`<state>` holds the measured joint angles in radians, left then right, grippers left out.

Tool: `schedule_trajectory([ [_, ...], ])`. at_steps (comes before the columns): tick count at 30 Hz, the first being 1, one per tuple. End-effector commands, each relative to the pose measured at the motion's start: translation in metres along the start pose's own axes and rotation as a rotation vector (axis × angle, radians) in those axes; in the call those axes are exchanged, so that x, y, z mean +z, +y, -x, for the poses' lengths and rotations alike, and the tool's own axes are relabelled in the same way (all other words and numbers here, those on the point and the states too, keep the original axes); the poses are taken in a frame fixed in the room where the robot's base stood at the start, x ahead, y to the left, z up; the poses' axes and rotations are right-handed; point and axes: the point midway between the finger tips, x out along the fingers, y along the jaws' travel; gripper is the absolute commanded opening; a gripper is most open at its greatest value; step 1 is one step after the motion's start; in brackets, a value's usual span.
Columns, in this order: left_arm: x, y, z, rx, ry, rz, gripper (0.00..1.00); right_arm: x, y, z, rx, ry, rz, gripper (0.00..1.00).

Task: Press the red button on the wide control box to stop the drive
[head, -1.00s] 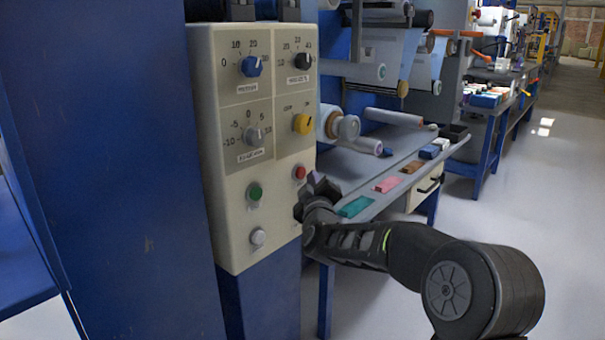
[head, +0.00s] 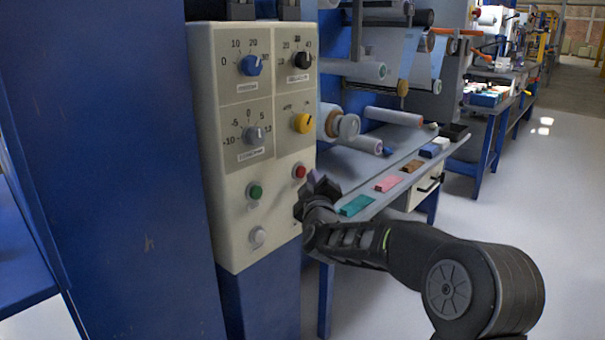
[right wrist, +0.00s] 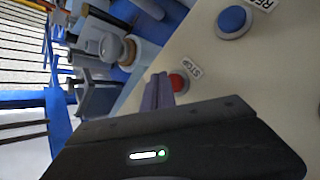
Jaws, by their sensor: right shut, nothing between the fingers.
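The wide control box (head: 228,190) is a cream panel with knobs and buttons, on the left in the head view. Its red button (head: 300,171) is at the right edge, below the yellow knob. In the right wrist view the red button (right wrist: 178,82) is beside a label reading STOP. My right gripper (head: 318,184) is shut and empty, just right of and slightly below the red button in the head view. In the right wrist view my fingers (right wrist: 158,92) point close to the red button; I cannot tell whether they touch it. My left gripper is not in view.
A green button (head: 255,191) and a white button (head: 258,236) sit lower on the box. Blue, black, grey and yellow knobs are above. A table with film rollers (head: 394,116) and colored blocks (head: 389,183) stands behind my right arm. Open floor lies to the right.

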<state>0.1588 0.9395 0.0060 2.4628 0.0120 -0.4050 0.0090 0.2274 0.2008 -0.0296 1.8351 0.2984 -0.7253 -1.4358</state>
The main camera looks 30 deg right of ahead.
Motion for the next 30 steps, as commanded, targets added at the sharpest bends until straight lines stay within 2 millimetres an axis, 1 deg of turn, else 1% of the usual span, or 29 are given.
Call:
schedule_trajectory([
  [20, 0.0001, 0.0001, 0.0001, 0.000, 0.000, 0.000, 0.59, -0.0001, 0.0000, -0.0001, 0.000, 0.000, 0.000, 0.00],
  [30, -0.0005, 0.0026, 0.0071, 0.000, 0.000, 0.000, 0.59, -0.0052, -0.0038, -0.0057, -0.001, 0.000, 0.000, 0.00],
])
